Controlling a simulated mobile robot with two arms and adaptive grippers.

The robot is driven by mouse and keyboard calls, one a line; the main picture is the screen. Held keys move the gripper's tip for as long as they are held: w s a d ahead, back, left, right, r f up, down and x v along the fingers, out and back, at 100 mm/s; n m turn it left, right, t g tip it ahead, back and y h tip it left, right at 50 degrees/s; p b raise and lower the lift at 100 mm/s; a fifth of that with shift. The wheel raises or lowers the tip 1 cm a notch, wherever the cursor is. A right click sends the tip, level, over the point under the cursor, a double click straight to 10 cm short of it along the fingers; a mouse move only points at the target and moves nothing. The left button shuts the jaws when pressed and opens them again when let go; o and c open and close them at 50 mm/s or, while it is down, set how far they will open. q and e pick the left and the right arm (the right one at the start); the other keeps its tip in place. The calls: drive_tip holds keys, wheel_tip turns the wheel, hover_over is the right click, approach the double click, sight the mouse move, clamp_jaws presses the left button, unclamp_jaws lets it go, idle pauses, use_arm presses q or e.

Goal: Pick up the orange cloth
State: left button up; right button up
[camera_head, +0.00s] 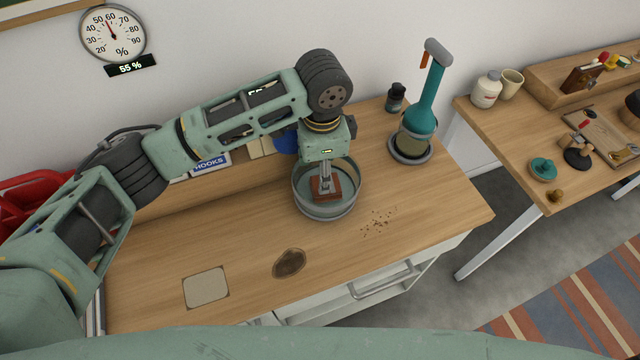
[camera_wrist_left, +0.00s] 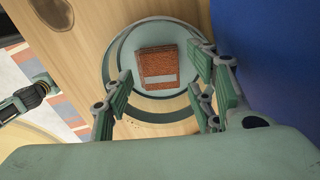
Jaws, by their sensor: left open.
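The orange cloth (camera_head: 322,188) lies folded inside a round grey pan (camera_head: 327,211) on the wooden table. In the left wrist view the cloth (camera_wrist_left: 159,67) is a brown-orange square with a pale band along one side, near the middle of the pan (camera_wrist_left: 119,62). My left gripper (camera_head: 325,182) points down into the pan above the cloth. In the left wrist view its fingers (camera_wrist_left: 160,105) are spread apart, with nothing between them held. Whether the fingertips touch the cloth cannot be told.
A teal long-necked tool (camera_head: 422,115) stands in a round holder right of the pan, near a dark bottle (camera_head: 395,97). Crumbs (camera_head: 378,222), a brown stain (camera_head: 289,263) and a pale square (camera_head: 206,287) mark the tabletop. A second table (camera_head: 510,140) with clutter stands at right.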

use_arm(q)
wheel_tip(320, 180, down, 6)
drive_tip(key=shift+w+r+p, duration=0.1)
drive_tip(key=shift+r+p, duration=0.1)
drive_tip(key=shift+p, duration=0.7)
drive_tip(key=shift+w+f, duration=0.1)
drive_tip(key=shift+f, duration=0.45)
drive_tip(key=c, duration=0.8)
drive_tip(key=shift+o, duration=0.2)
use_arm(e)
drive_tip(key=shift+w+a+r, duration=0.1)
drive_tip(key=shift+w+r, duration=0.15)
drive_tip(key=shift+r, duration=0.3)
drive_tip(key=shift+w+a+r, duration=0.1)
drive_tip(key=shift+w+r, duration=0.15)
drive_tip(key=shift+r, duration=0.25)
use_arm(q)
drive_tip(key=shift+d+r, duration=0.1)
use_arm(e)
drive_tip(key=shift+d, duration=0.1)
